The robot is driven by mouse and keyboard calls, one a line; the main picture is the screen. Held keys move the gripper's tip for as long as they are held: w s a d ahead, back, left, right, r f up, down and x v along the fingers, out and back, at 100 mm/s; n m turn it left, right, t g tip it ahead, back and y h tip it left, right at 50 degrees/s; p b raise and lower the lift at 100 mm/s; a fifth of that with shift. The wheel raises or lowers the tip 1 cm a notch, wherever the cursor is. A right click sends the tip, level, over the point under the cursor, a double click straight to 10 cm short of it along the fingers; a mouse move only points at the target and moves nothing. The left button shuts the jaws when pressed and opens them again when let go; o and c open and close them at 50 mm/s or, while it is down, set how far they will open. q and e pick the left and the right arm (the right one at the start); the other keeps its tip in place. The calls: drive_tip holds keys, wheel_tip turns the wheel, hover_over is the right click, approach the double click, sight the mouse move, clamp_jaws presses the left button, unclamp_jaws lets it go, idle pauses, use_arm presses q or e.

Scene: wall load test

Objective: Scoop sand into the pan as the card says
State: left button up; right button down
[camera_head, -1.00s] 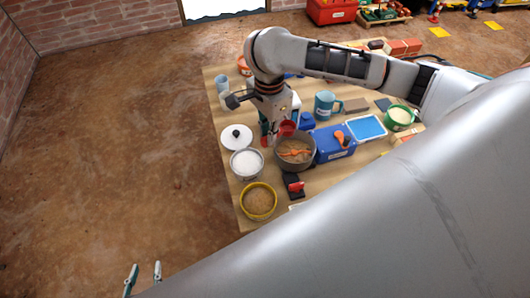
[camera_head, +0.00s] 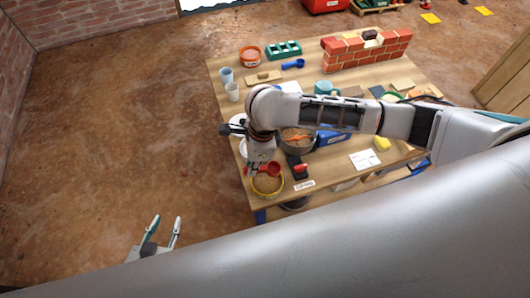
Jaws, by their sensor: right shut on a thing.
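My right gripper (camera_head: 258,166) is shut on a red scoop (camera_head: 273,168). The scoop is over or in the yellow-rimmed bowl of sand (camera_head: 268,185) at the table's front left; I cannot tell if it touches the sand. The grey pan (camera_head: 298,148) stands behind it, holding brown sand and an orange tool (camera_head: 299,138); my arm partly hides it. A white card (camera_head: 364,159) lies on the table's right front. My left gripper (camera_head: 163,229) is open and empty, low over the floor, left of the table.
A black and red device (camera_head: 299,168) and a small label (camera_head: 304,185) are right of the bowl. A blue box (camera_head: 329,137) and yellow block (camera_head: 382,143) stand nearby. A small brick wall (camera_head: 368,50), a blue scoop (camera_head: 293,64) and cups (camera_head: 226,75) are at the back.

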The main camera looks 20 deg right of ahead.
sight(260, 172)
drive_tip(key=shift+s+a+f, duration=0.1)
drive_tip(key=shift+f, duration=0.1)
drive_tip(key=shift+d+f+y+b, duration=0.25)
drive_tip(key=shift+f+y+b, duration=0.15)
drive_tip(key=shift+b, duration=0.8)
drive_tip(key=b, duration=0.1)
drive_tip(key=y+b, duration=0.1)
drive_tip(key=b, duration=0.1)
drive_tip(key=shift+s+d+f, duration=0.1)
drive_tip(key=shift+d+f, duration=0.1)
drive_tip(key=shift+d, duration=0.2)
drive_tip(key=b, duration=0.1)
drive_tip(key=f+y+b, duration=0.1)
drive_tip(key=b, duration=0.1)
drive_tip(key=shift+s+d, duration=0.15)
drive_tip(key=shift+d, duration=0.1)
drive_tip(key=shift+f+b, duration=0.4)
drive_tip(key=shift+b, duration=0.1)
drive_tip(key=shift+f+b, duration=0.45)
drive_tip(key=shift+f, duration=0.15)
drive_tip(key=shift+f+t+b, duration=0.3)
drive_tip(key=shift+f+b, duration=0.05)
drive_tip(key=shift+f, duration=0.15)
use_arm(q)
wheel_tip(260, 172, down, 10)
drive_tip(key=a, duration=0.1)
drive_tip(key=shift+y, duration=0.3)
drive_tip(key=shift+s+f, duration=0.1)
drive_tip(key=shift+s, duration=0.2)
